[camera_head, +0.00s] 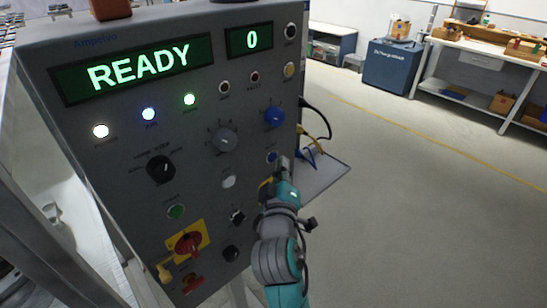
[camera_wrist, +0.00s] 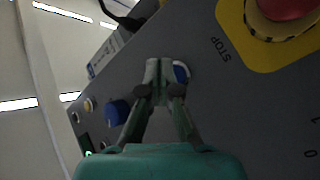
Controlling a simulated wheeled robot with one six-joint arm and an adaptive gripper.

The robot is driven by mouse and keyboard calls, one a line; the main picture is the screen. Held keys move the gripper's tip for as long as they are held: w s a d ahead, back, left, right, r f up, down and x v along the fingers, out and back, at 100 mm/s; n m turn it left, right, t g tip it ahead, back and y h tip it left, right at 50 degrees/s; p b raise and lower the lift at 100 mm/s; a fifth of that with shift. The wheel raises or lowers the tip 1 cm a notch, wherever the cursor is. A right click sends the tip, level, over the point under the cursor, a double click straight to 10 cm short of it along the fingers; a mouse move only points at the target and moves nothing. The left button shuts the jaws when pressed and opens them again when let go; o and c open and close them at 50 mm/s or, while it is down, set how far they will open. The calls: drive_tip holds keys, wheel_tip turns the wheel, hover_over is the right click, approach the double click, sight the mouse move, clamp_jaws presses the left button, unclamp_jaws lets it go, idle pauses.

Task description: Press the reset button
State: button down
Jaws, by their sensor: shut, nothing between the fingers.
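The grey control panel (camera_head: 110,120) fills the left of the head view; its display (camera_head: 133,68) reads READY. A blue button (camera_head: 271,157) sits on its right side, below a blue knob (camera_head: 274,117); its label is not readable, so I cannot confirm it is the reset button. In the wrist view the blue button (camera_wrist: 182,72) shows just right of my shut fingertips, partly covered by them. My gripper (camera_head: 283,165) is shut and empty, close in front of the panel by this button (camera_wrist: 157,75). I cannot tell whether it touches.
A red stop button (camera_wrist: 285,8) on a yellow plate sits beside my gripper. A red rotary switch (camera_head: 188,243) and several knobs and lamps share the panel. Cables (camera_head: 318,130) hang at its right edge. The floor (camera_head: 420,200) to the right is clear.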

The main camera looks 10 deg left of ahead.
drive_tip(key=shift+s+d, duration=0.15)
drive_tip(key=shift+d, duration=0.05)
drive_tip(key=shift+s+d, duration=0.75)
drive_tip(key=shift+d, duration=0.2)
drive_tip(key=shift+s+d, duration=0.75)
drive_tip(key=shift+d, duration=0.15)
drive_tip(key=shift+f, duration=0.1)
drive_tip(key=s+d+f+m+g, duration=0.1)
drive_tip(key=s+d+f+m, duration=0.1)
drive_tip(key=s+d+f, duration=0.65)
drive_tip(key=s+d+f+m+g, duration=0.1)
drive_tip(key=s+d+f, duration=0.4)
drive_tip(key=s+f, duration=0.65)
drive_tip(key=s+d+m+g+h, duration=0.1)
drive_tip(key=s+d+m, duration=0.3)
drive_tip(key=s, duration=0.8)
drive_tip(key=s+d+m+h, duration=0.1)
drive_tip(key=s+d+m, duration=0.3)
drive_tip(key=s, duration=0.9)
drive_tip(key=shift+g, duration=0.4)
